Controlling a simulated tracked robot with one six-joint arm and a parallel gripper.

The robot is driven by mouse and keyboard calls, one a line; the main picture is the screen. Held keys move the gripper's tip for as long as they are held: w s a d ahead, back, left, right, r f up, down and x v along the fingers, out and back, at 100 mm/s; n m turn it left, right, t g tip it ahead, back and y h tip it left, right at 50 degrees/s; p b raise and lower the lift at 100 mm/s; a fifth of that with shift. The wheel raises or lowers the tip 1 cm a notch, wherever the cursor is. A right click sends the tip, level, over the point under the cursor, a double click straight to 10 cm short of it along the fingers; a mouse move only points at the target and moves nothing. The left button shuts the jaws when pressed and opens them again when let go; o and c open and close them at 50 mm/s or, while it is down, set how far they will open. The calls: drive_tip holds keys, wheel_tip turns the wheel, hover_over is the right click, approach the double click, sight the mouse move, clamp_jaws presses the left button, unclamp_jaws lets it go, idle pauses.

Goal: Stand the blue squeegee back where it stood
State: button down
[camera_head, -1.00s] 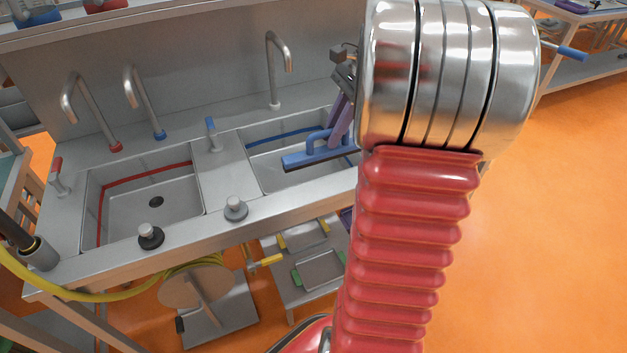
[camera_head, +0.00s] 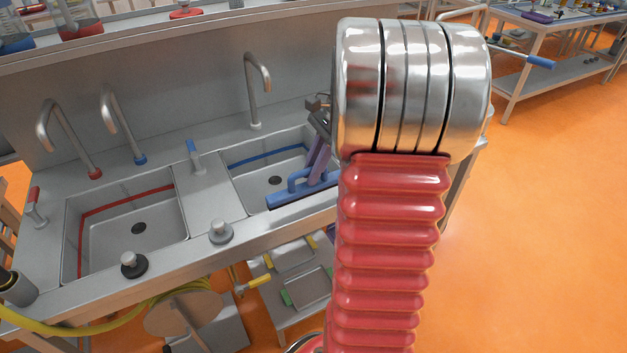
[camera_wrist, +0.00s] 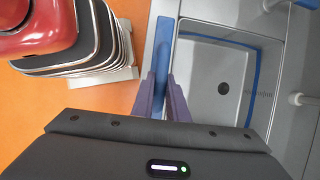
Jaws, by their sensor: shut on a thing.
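The blue squeegee (camera_head: 283,199) is a long bar with a raised loop handle. In the head view it shows at the front edge of the right sink (camera_head: 245,192), roughly along that edge. My gripper (camera_head: 318,162) has purple fingers and is shut on the squeegee from above. In the wrist view the squeegee (camera_wrist: 161,50) runs up from between the fingertips of my gripper (camera_wrist: 165,95), beside the sink basin. Whether it touches the rim cannot be told. My arm hides its right end in the head view.
The left sink (camera_head: 128,215) has a red band inside. Taps (camera_head: 254,95) stand along the back. Two dark-based knobs (camera_head: 220,232) sit on the front ledge. A yellow hose (camera_head: 90,325) hangs at lower left. Open orange floor (camera_head: 550,230) lies to the right.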

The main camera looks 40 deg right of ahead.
drive_tip(key=shift+f, duration=1.85)
drive_tip(key=c, duration=1.7)
unclamp_jaws()
drive_tip(key=shift+f, duration=0.1)
drive_tip(key=shift+c, duration=0.2)
drive_tip(key=v, duration=1.2)
